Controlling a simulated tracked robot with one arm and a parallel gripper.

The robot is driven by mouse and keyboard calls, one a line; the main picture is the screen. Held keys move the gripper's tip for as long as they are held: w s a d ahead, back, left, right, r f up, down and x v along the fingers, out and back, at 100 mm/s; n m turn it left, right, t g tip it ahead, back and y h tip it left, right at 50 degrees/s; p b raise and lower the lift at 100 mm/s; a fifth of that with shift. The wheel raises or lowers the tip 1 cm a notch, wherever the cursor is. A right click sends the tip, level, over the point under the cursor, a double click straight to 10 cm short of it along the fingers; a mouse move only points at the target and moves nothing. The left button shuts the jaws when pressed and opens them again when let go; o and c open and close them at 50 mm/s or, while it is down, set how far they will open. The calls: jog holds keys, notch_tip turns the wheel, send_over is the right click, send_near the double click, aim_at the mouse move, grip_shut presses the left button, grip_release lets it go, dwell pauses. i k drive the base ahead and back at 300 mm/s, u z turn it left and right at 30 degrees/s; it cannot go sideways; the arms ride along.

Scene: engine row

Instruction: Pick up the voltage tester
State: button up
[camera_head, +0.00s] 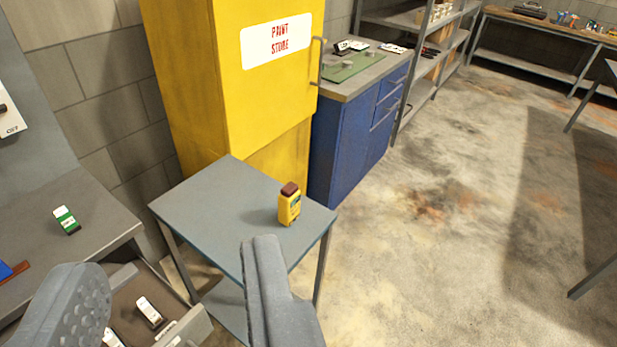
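A small yellow device with a dark red-brown top, which looks like the voltage tester (289,206), stands upright on a grey side table (210,205), near its right corner. My gripper (185,270) is in the lower left of the view, its two grey fingers wide apart with nothing between them. The right finger's tip shows just below and left of the yellow device in the picture, apart from it. The left finger shows its studded inner pad.
A yellow paint store cabinet (225,100) stands behind the side table. A blue drawer unit (350,140) is right of it. An open drawer (190,330) with small items and a grey bench (60,250) are at left. The floor at right is clear.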

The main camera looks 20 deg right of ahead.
aim_at(289, 198)
jog(key=u, duration=0.15)
jog(key=i, duration=0.95)
jog(key=u, duration=0.45)
